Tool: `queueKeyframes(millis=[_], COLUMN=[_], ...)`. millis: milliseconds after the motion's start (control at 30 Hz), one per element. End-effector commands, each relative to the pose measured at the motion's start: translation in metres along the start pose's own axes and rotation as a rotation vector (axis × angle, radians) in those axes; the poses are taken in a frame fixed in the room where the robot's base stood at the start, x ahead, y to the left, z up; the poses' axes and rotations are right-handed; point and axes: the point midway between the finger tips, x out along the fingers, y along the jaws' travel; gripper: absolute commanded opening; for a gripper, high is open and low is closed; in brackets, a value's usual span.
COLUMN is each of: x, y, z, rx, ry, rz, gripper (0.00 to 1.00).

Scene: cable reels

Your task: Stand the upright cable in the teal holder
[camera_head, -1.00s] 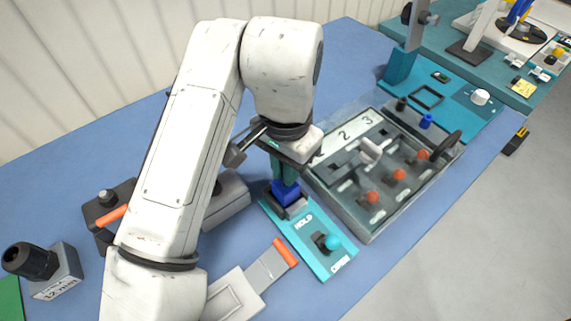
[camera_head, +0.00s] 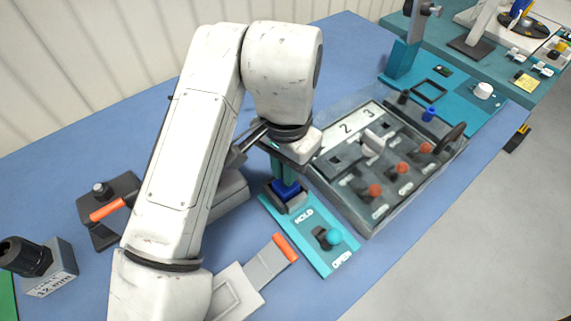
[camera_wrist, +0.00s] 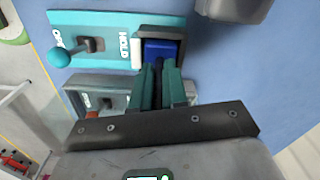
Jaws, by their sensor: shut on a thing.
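The teal holder (camera_head: 315,254) is a flat plate on the blue table with a dark socket at its far end. HOLD is marked near the socket and OPEN at the other end; its lever knob (camera_head: 335,237) leans toward OPEN. My gripper (camera_head: 285,176) is over the socket with its teal fingers pointing down. In the wrist view the fingers (camera_wrist: 162,85) are shut on a thin dark cable (camera_wrist: 157,66). The cable's blue end (camera_head: 286,189) is at the socket; it also shows in the wrist view (camera_wrist: 160,49). How deep it sits is hidden.
A grey numbered panel (camera_head: 341,196) with several orange knobs stands close to the right of the holder. Another orange-handled tool (camera_head: 107,208) is farther left. Blue table is clear in front.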

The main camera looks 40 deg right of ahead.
Motion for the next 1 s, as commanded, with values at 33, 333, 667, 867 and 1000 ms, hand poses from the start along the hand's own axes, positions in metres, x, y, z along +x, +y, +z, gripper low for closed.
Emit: queueKeyframes(millis=[33,333,667,867,1000], x=[-0.001,-0.001,-0.001,-0.017,-0.044], y=[0.0,0.0,0.0,-0.001,-0.001], z=[0.0,0.0,0.0,0.0,0.001], rx=[0.0,0.0,0.0,0.0,0.001], ry=[0.0,0.0,0.0,0.0,-0.003], rz=[0.0,0.0,0.0,-0.003,-0.005], gripper=[0.0,0.33,0.43,0.43,0.43])
